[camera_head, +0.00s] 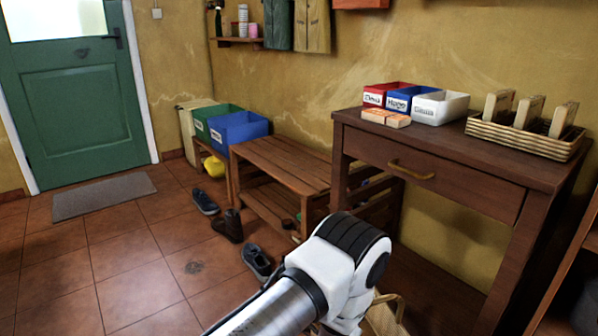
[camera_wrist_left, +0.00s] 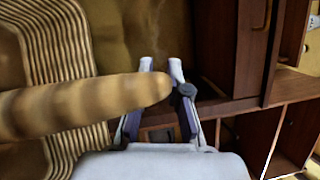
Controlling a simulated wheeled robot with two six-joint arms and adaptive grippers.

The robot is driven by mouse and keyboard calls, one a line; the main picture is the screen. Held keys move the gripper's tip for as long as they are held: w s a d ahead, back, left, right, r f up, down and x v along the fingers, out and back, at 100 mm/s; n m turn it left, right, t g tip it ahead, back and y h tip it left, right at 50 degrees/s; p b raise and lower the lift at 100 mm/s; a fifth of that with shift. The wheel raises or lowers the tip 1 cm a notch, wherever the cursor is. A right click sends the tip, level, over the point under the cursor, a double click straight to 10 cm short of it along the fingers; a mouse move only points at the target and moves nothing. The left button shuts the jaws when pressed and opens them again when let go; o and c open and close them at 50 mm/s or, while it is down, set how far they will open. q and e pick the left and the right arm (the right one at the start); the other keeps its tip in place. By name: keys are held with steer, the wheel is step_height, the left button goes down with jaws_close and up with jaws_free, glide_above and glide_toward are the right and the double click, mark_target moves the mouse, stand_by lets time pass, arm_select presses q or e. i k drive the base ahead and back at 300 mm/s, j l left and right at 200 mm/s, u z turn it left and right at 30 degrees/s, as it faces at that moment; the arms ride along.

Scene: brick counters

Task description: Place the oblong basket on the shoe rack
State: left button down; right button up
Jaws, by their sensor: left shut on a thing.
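The shoe rack (camera_head: 287,160) is a low wooden slatted bench against the wall, left of the brown table; its top is bare. My left gripper (camera_wrist_left: 161,66) is shut on the thick rounded handle of a tan woven basket (camera_wrist_left: 62,50), which fills the left of the left wrist view. In the head view, only a small tan part of this basket (camera_head: 386,316) shows at the bottom, beside my left wrist. My left forearm hides the gripper there. The basket's full shape is hidden. My right gripper is not in view.
The brown table (camera_head: 430,160) holds small coloured boxes (camera_head: 440,107) and a wicker tray (camera_head: 522,136) with wooden brushes. Blue and green bins (camera_head: 240,130) stand left of the rack. Several shoes (camera_head: 228,226) lie on the tiles before it. The left floor is mostly clear.

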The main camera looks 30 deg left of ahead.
mark_target(303, 167)
steer(key=j+z, duration=0.15)
steer(key=j, duration=0.8)
steer(key=j+z, duration=0.15)
steer(key=j, duration=0.8)
steer(key=k+j+z, duration=0.15)
steer(key=j, duration=0.8)
steer(key=i, duration=0.05)
